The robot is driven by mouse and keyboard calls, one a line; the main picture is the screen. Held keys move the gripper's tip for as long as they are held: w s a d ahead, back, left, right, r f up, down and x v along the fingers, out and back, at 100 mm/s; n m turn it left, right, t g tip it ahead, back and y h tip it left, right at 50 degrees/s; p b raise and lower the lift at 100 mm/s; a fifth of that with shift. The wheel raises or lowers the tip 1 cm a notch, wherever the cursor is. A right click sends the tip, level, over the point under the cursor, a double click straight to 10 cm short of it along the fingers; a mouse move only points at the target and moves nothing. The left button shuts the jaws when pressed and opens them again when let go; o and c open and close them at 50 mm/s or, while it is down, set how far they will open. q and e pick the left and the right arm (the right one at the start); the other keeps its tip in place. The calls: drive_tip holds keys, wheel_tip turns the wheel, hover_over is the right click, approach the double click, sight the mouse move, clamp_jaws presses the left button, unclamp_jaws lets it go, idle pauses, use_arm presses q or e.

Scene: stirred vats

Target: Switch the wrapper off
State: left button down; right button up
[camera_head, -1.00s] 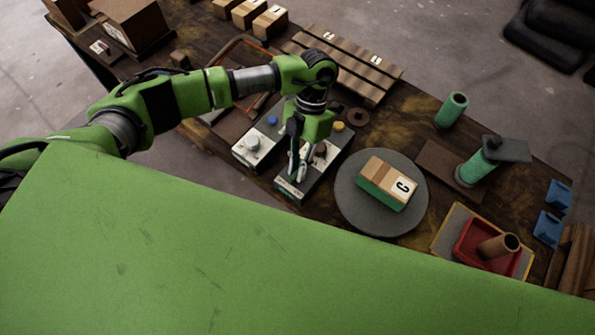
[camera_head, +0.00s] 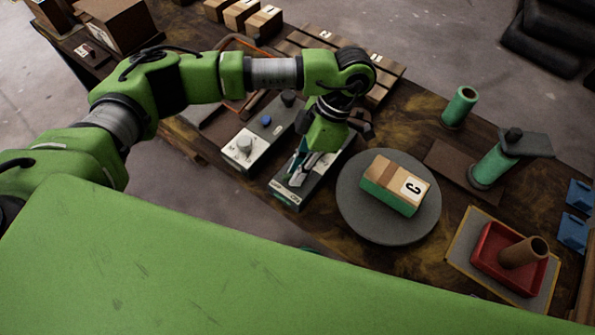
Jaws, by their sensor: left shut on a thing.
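The wrapper's round grey turntable (camera_head: 362,221) carries a box (camera_head: 393,185) with a green-wrapped lower part and a "C" label. Left of it are two control boxes. The left control box (camera_head: 238,154) has a pale knob (camera_head: 244,145), a blue button (camera_head: 266,120) and a dark knob. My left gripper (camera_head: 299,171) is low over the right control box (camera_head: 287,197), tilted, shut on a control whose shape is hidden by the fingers. Two small labels show at this box's near end, too small to read surely. My right gripper is not in view.
A green cylinder (camera_head: 460,107), a green post with a dark top plate (camera_head: 491,167), a red tray (camera_head: 489,266) holding a brown tube and blue pieces (camera_head: 574,230) stand to the right. Boxes (camera_head: 263,21) and a slatted rack are at the back. My green body fills the foreground.

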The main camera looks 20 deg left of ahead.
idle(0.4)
use_arm(q)
drive_tip(key=c, duration=2)
unclamp_jaws()
drive_tip(key=shift+c, duration=0.2)
drive_tip(key=v, duration=1.2)
